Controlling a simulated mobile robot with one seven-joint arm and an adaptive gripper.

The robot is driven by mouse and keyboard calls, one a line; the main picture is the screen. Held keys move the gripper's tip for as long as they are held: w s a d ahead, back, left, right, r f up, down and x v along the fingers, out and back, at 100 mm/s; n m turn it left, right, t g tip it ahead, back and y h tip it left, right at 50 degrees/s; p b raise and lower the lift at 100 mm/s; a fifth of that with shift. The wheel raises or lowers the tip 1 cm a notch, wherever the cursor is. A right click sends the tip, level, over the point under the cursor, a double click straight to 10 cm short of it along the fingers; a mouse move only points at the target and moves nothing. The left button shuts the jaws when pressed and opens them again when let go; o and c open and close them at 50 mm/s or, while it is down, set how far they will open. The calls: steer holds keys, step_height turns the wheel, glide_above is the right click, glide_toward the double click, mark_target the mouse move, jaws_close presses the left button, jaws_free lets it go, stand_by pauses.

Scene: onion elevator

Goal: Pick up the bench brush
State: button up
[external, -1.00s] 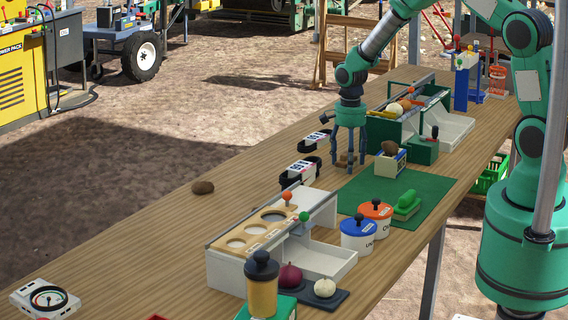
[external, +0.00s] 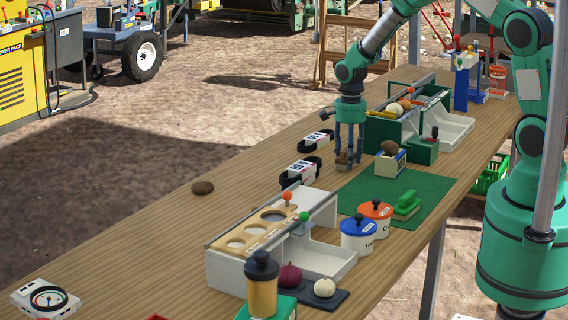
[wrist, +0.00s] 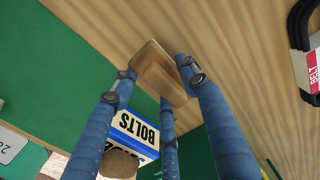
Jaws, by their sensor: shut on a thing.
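My gripper (external: 346,162) points down at the table beside the green mat. Its blue fingers are shut on a small brown wooden block (wrist: 158,72), low over or on the table top. The block also shows between the fingers in the external view (external: 342,158). I see no bristles on it, so I cannot tell whether it is the bench brush. A green brush-like thing (external: 406,206) lies on the mat's near right part, apart from my gripper.
A bolts box (wrist: 134,132) with a brown lump stands close to my fingers. Packaged belts (external: 302,169) lie to the left. Green bins (external: 383,130) stand behind. Blue-lidded (external: 357,234) and orange-lidded (external: 376,216) tubs stand nearer. The table's left side is mostly clear.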

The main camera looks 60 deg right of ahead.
step_height(320, 180, up, 9)
steer(key=shift+p, duration=1)
